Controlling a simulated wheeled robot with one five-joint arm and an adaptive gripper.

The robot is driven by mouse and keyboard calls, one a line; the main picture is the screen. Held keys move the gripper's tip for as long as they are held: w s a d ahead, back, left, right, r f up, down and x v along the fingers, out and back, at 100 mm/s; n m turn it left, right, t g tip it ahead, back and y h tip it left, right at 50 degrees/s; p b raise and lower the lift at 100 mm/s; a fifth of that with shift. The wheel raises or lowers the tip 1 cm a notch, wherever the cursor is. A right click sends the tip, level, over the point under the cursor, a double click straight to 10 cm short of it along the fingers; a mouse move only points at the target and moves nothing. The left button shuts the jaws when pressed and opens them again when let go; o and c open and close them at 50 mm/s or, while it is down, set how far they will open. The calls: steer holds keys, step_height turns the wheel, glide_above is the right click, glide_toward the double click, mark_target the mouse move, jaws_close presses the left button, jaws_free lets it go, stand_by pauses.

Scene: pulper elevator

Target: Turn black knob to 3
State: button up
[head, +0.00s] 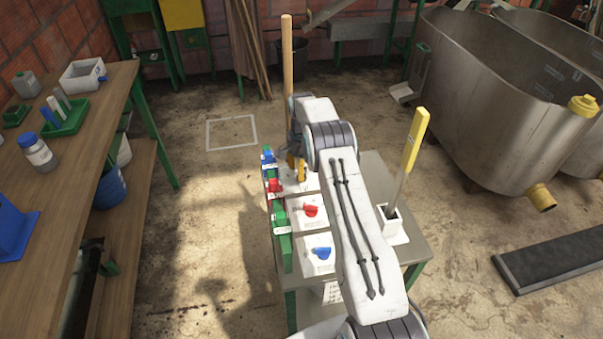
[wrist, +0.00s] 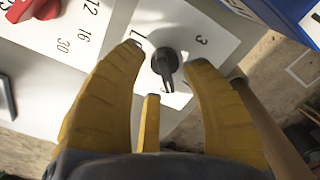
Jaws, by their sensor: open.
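In the wrist view, the black knob (wrist: 165,65) sits on a white dial plate (wrist: 205,22). Its narrow pointer end faces the bottom of the picture, towards my gripper's palm. The mark 3 (wrist: 202,41) is printed to the upper right of the knob; another mark at the upper left is only partly readable. My gripper (wrist: 167,58) is open, with yellow fingers on both sides of the knob and a third finger below it. I see gaps beside the knob. In the head view, my gripper (head: 298,168) is over the far end of the small table, and my arm hides the black knob.
A red knob (head: 312,210) and a blue knob (head: 322,254) are on white plates nearer on the table. Coloured boxes (head: 281,215) line the left edge. A yellow-handled tool (head: 415,140) stands in a white holder at right. A wooden pole (head: 287,60) rises behind.

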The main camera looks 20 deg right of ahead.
steer(key=shift+f, duration=1.1)
jaws_close()
